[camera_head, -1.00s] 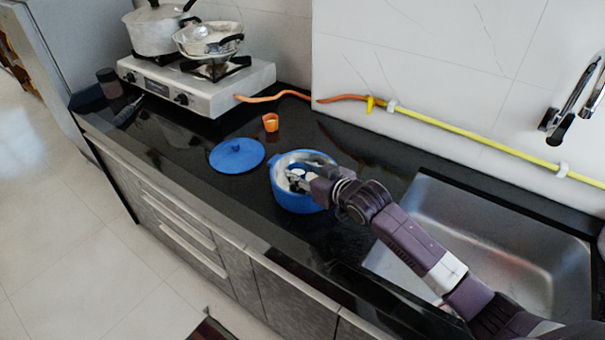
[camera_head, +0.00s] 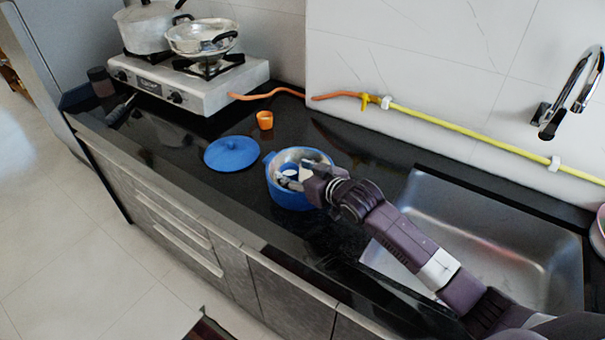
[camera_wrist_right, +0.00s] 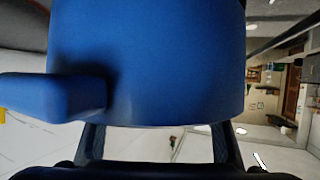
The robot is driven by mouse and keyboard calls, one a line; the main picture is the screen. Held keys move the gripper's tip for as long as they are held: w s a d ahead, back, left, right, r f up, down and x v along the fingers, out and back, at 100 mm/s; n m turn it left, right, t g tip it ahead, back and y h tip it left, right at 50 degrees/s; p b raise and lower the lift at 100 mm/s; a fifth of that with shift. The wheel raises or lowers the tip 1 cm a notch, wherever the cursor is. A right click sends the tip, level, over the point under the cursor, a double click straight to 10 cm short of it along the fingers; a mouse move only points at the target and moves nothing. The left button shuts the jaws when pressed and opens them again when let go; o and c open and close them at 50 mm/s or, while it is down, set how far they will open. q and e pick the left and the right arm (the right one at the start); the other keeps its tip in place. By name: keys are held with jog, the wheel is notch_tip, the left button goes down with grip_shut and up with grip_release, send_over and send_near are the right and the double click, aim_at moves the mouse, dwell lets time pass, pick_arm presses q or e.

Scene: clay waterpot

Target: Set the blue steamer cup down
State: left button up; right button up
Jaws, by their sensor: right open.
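The blue steamer cup (camera_head: 287,198) is a round blue pot with a pale inside and a small side handle. It stands upright and appears to rest on the black counter. My right gripper (camera_head: 291,177) is at the cup's right side, with its open fingers over the rim and opening, hiding part of it. In the right wrist view the cup's blue wall (camera_wrist_right: 160,60) and handle fill the upper part, close to the dark fingers (camera_wrist_right: 158,146). Whether the fingers touch the wall I cannot tell. My left gripper is not in view.
A blue lid (camera_head: 231,155) lies left of the cup, with a small orange cup (camera_head: 265,120) behind it. A gas stove (camera_head: 190,88) with pots stands at the back left. A steel sink (camera_head: 500,240) is at the right. Counter in front of the lid is clear.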

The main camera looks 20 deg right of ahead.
jog(key=shift+s+d+r, duration=0.1)
jog(key=shift+s+r, duration=0.1)
jog(key=shift+s, duration=0.1)
jog(key=v, duration=1.1)
jog(key=shift+s+r, duration=0.2)
